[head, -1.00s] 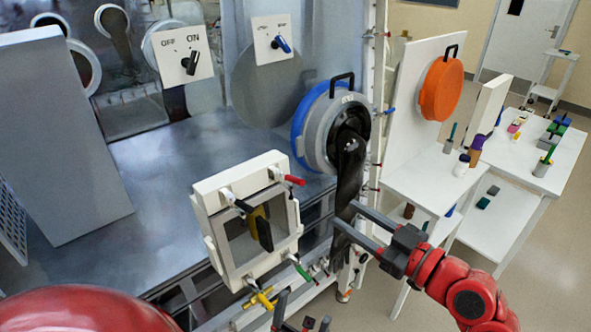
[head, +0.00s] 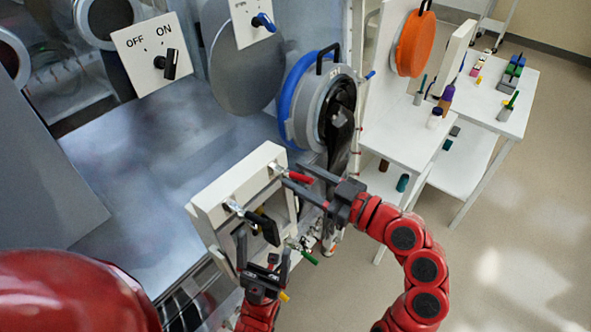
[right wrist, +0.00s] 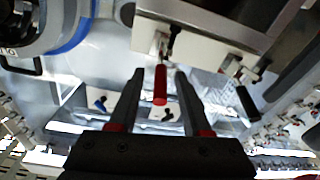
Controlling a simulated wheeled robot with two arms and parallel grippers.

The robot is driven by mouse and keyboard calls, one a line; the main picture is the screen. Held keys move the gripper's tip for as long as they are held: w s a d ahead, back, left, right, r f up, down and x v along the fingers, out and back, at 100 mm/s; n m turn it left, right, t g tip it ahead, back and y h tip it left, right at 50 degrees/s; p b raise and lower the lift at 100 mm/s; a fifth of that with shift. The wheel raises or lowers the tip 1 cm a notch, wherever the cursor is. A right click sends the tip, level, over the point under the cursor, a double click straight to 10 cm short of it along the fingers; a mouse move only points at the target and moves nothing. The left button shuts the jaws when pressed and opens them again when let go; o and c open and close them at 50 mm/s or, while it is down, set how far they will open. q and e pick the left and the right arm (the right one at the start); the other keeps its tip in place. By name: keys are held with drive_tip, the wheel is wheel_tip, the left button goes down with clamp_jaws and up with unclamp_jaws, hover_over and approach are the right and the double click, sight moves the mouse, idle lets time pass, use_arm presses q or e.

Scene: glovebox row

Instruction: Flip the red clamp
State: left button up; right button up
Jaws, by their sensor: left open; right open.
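The red clamp (head: 299,177) is at the upper right corner of a white square frame (head: 203,197); its red handle sticks outward. My right gripper (head: 291,174) is open, with its fingers around the handle. In the right wrist view, the red handle (right wrist: 160,86) lies between the two fingers (right wrist: 157,75), with a gap showing on each side. My left gripper (head: 263,243) is open and empty, below and left, in front of the frame's lower part. Part of the red clamp's base is hidden by the right fingers in the head view.
A black-handled clamp (head: 267,229) is on the frame above my left gripper. A green-handled clamp (head: 308,257) and a yellow handle (head: 285,296) are lower down. A round port with a blue ring (head: 289,100) stands behind. A white side table (head: 400,135) is at right.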

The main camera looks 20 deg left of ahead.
drive_tip(key=shift+d, duration=0.1)
drive_tip(key=shift+c, duration=0.5)
clamp_jaws()
idle(0.8)
